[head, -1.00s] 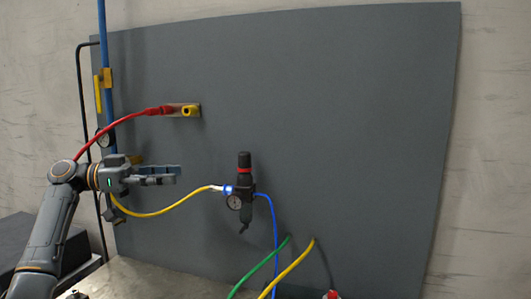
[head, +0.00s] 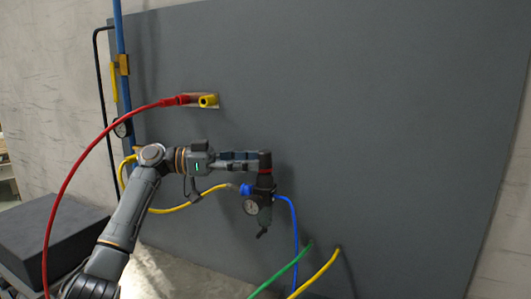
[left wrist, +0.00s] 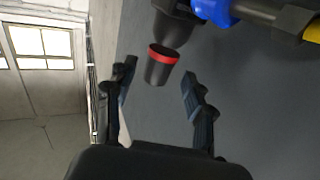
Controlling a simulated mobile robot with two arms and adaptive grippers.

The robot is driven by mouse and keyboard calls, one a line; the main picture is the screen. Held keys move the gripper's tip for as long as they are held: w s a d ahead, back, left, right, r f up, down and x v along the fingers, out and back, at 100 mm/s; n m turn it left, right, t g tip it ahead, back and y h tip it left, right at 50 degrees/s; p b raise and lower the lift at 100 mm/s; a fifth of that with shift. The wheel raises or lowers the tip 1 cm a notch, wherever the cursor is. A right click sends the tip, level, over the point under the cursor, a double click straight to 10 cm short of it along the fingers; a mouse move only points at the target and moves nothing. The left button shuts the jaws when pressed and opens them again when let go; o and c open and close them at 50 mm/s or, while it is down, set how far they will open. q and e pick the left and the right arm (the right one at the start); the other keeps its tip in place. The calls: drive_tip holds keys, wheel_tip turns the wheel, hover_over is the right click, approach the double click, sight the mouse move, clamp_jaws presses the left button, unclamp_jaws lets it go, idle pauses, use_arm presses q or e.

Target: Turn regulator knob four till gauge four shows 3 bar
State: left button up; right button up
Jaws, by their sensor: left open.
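The regulator (head: 265,190) hangs on the grey panel, with a dark knob (left wrist: 158,72) on top that has a red band. A round white-faced gauge (head: 251,206) sits on its lower left; its needle is too small to read. No number labels are legible. My left gripper (head: 258,161) is open at the knob's height and partly covers the knob in the head view. In the left wrist view, the knob lies between and just beyond the two spread fingertips (left wrist: 160,88); no contact shows. My right gripper is not in view.
A blue hose (head: 293,225) and a yellow hose (head: 205,194) join the regulator. A red hose (head: 70,175) arches by my left arm to a fitting. Another gauge (head: 122,128) sits on the blue pipe. The panel (head: 400,130) is clear at right.

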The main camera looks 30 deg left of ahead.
sight(265, 160)
use_arm(q)
drive_tip(key=p+x, duration=0.1)
drive_tip(key=x, duration=0.2)
drive_tip(key=shift+d+r, duration=0.2)
drive_tip(key=shift+w+d+f, duration=0.15)
drive_tip(key=shift+d, duration=0.1)
clamp_jaws()
